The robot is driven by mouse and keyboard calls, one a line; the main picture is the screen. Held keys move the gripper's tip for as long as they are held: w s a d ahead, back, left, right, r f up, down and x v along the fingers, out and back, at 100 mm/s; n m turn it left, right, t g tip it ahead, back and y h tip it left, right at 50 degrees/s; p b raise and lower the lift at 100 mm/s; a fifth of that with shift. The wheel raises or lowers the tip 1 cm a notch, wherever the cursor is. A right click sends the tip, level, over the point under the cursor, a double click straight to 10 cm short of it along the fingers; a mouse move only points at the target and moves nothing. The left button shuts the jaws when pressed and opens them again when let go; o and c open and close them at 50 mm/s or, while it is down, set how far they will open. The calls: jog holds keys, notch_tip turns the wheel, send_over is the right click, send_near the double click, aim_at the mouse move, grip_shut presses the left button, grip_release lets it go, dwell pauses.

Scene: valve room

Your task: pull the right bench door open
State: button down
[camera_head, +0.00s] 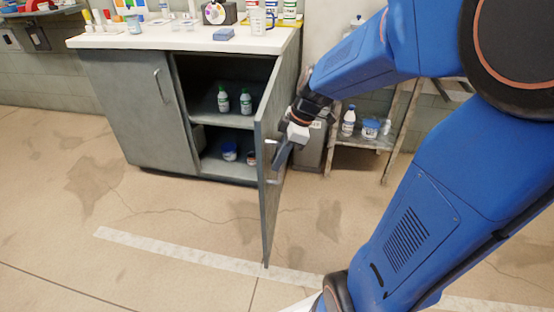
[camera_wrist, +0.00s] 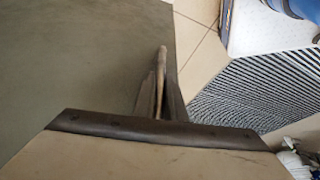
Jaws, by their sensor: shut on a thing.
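The right bench door (camera_head: 269,215) stands swung wide open, at roughly a right angle to the cabinet front, and shows almost edge-on in the head view. Its grey-green face (camera_wrist: 80,60) fills the left of the wrist view. My gripper (camera_head: 278,160) is at the outer face of the door, shut on the door handle (camera_head: 273,182). In the wrist view the handle (camera_wrist: 161,65) runs between the dark fingers (camera_wrist: 160,100). Much of the handle is hidden by the fingers. The left bench door (camera_head: 142,105) is closed.
The open cabinet shows bottles (camera_head: 234,101) on a shelf and small jars (camera_head: 229,151) below. The bench top (camera_head: 180,40) holds several items. A low wooden rack (camera_head: 362,140) with bottles stands behind my arm. The floor (camera_head: 150,200) left of the door is clear.

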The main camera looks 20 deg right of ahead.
jog(key=c, duration=1.8)
grip_release()
jog(key=v, duration=1.7)
jog(key=shift+r, duration=0.15)
jog(key=shift+s, duration=0.1)
jog(key=s+a+f+m+t+h, duration=0.1)
jog(key=s+f+m, duration=0.2)
jog(key=s+m, duration=0.1)
jog(key=s+a+f+m+t+h, duration=0.1)
jog(key=s+f+m, duration=0.2)
jog(key=s+m, duration=0.2)
jog(key=s+a+f+m+t+h, duration=0.1)
jog(key=s+a+f+m+h, duration=0.1)
jog(key=s+f+m, duration=0.2)
jog(key=shift+s+m, duration=0.3)
jog(key=shift+s, duration=1.15)
